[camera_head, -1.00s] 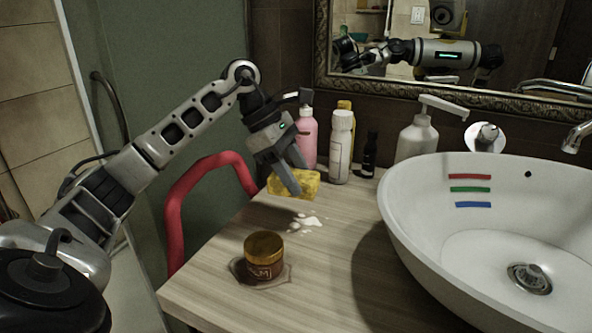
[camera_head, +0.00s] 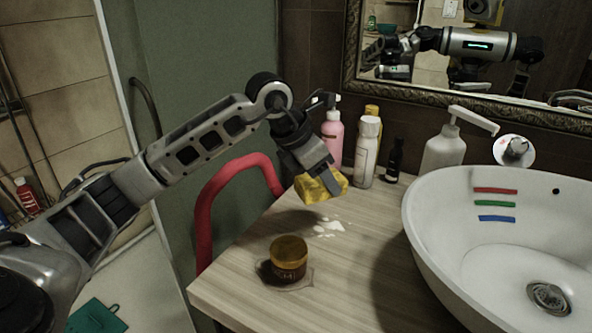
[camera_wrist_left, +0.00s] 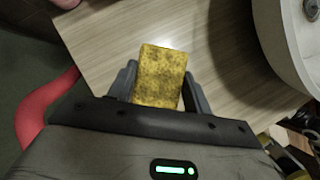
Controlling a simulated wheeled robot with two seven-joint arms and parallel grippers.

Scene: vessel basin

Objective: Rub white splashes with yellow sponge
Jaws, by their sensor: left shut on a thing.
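My left gripper (camera_head: 318,178) is shut on the yellow sponge (camera_head: 326,187), which is tilted and appears held just above the wooden counter. The sponge also shows between both fingers in the left wrist view (camera_wrist_left: 160,76). The white splashes (camera_head: 329,228) lie on the counter just below and in front of the sponge in the head view. The sponge is apart from them. In the left wrist view the splashes cannot be made out. My right gripper is not in direct view.
A white basin (camera_head: 430,215) is at right. A pink bottle (camera_head: 333,135), a white bottle (camera_head: 367,152) and a dark bottle (camera_head: 394,160) stand behind. A red rail (camera_head: 205,210) is at left.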

